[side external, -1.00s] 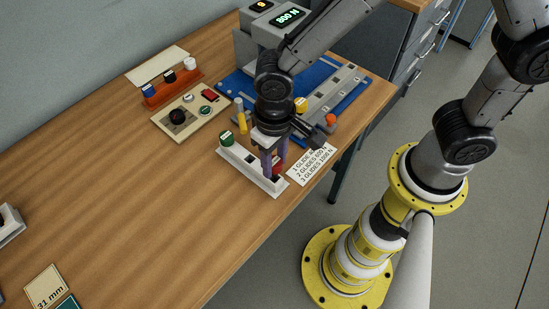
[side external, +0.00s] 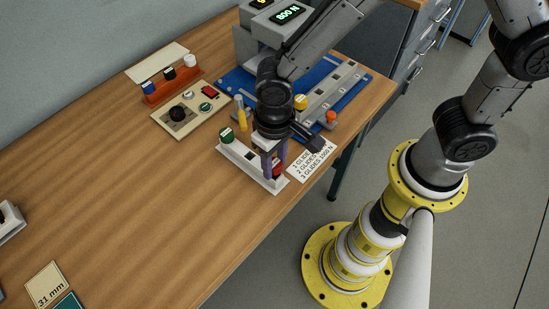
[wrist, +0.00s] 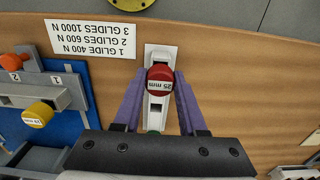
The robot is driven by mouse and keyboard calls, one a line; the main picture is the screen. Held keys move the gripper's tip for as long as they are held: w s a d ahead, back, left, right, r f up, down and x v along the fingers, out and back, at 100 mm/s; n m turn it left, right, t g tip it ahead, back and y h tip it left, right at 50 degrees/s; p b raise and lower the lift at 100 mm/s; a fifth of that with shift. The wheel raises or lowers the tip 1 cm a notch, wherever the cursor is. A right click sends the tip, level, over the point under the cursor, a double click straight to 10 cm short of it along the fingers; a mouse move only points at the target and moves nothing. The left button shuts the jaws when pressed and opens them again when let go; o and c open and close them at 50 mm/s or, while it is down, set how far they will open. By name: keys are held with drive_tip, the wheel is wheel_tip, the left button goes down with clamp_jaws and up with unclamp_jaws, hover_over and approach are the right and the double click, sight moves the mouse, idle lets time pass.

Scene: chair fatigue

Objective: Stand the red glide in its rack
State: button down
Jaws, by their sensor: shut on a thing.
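The red glide (wrist: 160,73), its label reading 25 mm, is between the purple fingertips of my gripper (wrist: 162,80) in the wrist view. My gripper is shut on it. In the side external view my gripper (side external: 272,172) points down over the near right end of the white rack (side external: 240,160), and a little of the red glide (side external: 278,170) shows beside a finger. The glide looks upright at that end of the rack. The fingers hide whether its lower end is seated in a socket. A green glide (side external: 226,134) stands at the rack's other end, with a dark empty socket between.
A printed card (side external: 314,160) lies right of the rack. Behind are a blue board (side external: 235,82) with a grey rail and yellow and orange pieces, a control box (side external: 190,115), and an orange rack (side external: 170,88) of glides.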

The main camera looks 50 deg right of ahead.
sight(274, 162)
drive_tip(key=shift+f, duration=1.15)
drive_tip(key=shift+c, duration=1.9)
unclamp_jaws()
wheel_tip(274, 162, up, 14)
